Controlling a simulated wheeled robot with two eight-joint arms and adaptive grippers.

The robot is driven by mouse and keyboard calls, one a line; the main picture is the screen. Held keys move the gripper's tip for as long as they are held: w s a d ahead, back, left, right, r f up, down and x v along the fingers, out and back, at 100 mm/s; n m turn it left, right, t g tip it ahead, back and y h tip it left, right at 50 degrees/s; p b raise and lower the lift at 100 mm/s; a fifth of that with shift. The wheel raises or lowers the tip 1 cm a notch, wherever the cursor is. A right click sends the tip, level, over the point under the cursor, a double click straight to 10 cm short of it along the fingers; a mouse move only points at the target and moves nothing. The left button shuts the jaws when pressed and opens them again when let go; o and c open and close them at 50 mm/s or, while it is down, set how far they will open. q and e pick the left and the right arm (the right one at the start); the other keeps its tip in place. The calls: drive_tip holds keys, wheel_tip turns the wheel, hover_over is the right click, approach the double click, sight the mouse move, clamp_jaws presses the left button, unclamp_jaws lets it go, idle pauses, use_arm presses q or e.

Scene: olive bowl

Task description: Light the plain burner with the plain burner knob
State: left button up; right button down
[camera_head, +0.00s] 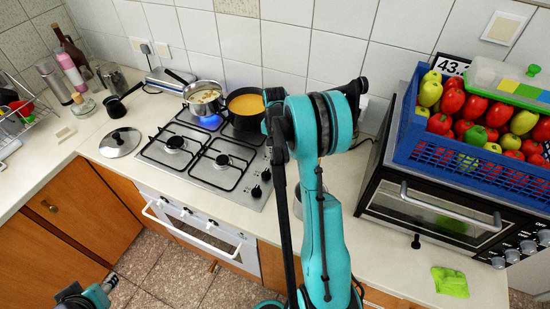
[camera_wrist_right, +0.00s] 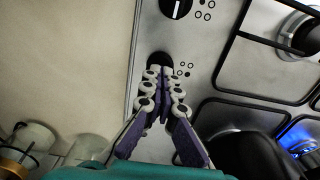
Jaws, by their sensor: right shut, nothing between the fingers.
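The steel gas hob (camera_head: 190,178) has two bare front burners, left (camera_head: 174,143) and right (camera_head: 222,161), with no flame visible on either. Black knobs (camera_head: 256,191) line its right edge. I cannot tell which is the plain burner knob. In the right wrist view, my right gripper (camera_wrist_right: 163,74) is shut and empty, its fingertips at a black knob (camera_wrist_right: 160,58) that they partly cover. I cannot tell whether they touch. Another black knob (camera_wrist_right: 175,8) sits above it. My left gripper cannot be made out clearly; part of my left arm (camera_head: 95,295) shows at bottom left.
A pan with orange contents (camera_head: 246,104) sits on the back right of the hob. A blue crate of fruit (camera_head: 455,165) rests on an oven (camera_head: 425,215). A loose lid (camera_head: 120,142) lies left of the hob.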

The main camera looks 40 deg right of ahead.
idle(0.4)
drive_tip(key=shift+r+p, duration=2.1)
drive_tip(key=shift+r, duration=1.4)
drive_tip(key=s+a+r+n+t+b, duration=0.1)
drive_tip(key=s+a+r+n+b, duration=0.2)
drive_tip(key=a, duration=0.4)
drive_tip(key=s+a+r+n+t+b, duration=0.2)
drive_tip(key=a+r+b, duration=0.1)
drive_tip(key=a, duration=0.4)
drive_tip(key=s+a+f+n+t+b, duration=0.4)
drive_tip(key=s+a+f+n+b, duration=0.1)
drive_tip(key=s+a, duration=0.7)
drive_tip(key=n+b, duration=0.1)
drive_tip(key=n, duration=0.1)
drive_tip(key=shift+s+a+f+n, duration=0.2)
drive_tip(key=shift+s+a+n, duration=0.05)
drive_tip(key=shift+a+n, duration=0.05)
